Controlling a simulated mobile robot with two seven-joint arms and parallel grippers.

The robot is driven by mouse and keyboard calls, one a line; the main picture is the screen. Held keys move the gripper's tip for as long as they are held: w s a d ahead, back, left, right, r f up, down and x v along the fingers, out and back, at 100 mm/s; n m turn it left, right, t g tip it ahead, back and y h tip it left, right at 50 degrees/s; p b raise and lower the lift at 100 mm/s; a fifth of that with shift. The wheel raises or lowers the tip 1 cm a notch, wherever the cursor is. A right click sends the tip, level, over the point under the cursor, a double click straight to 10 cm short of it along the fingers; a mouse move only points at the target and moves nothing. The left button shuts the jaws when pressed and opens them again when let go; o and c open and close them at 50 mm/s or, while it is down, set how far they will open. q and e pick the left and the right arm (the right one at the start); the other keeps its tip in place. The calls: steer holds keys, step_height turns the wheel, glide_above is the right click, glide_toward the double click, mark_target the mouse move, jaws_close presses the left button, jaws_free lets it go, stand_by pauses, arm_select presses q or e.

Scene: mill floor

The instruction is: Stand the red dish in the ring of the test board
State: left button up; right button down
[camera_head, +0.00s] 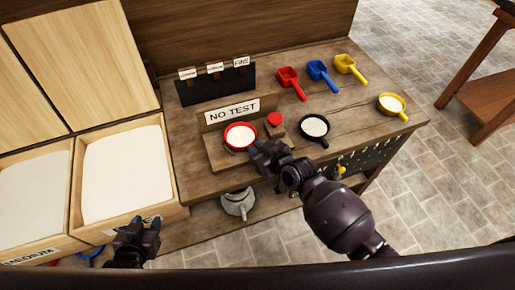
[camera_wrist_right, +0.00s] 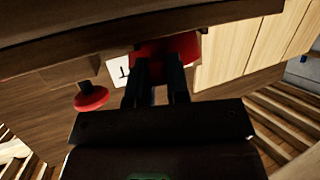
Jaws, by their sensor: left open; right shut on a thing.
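The red dish (camera_head: 240,136), filled with white powder, is at the test board (camera_head: 215,154), in front of its "NO TEST" sign (camera_head: 232,110). It looks about level; the ring is not visible, and I cannot tell whether the dish rests in it. My right gripper (camera_head: 257,149) is shut on the red dish at its near right side. In the right wrist view, its fingers (camera_wrist_right: 156,88) reach the red dish (camera_wrist_right: 168,47). A red knob (camera_head: 275,119) stands right of the dish; it also shows in the wrist view (camera_wrist_right: 91,98). My left gripper (camera_head: 136,236) is open and empty at lower left.
A black dish (camera_head: 314,126) of white powder stands right of the board, and a yellow dish (camera_head: 392,104) at the bench's right end. Red (camera_head: 290,82), blue (camera_head: 321,75) and yellow (camera_head: 351,68) scoops lie behind. Powder bins (camera_head: 182,212) are at left.

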steer(key=c, duration=1)
jaws_free()
steer(key=v, duration=1)
steer(key=shift+s+d+r+p, duration=0.25)
steer(key=shift+p, duration=0.05)
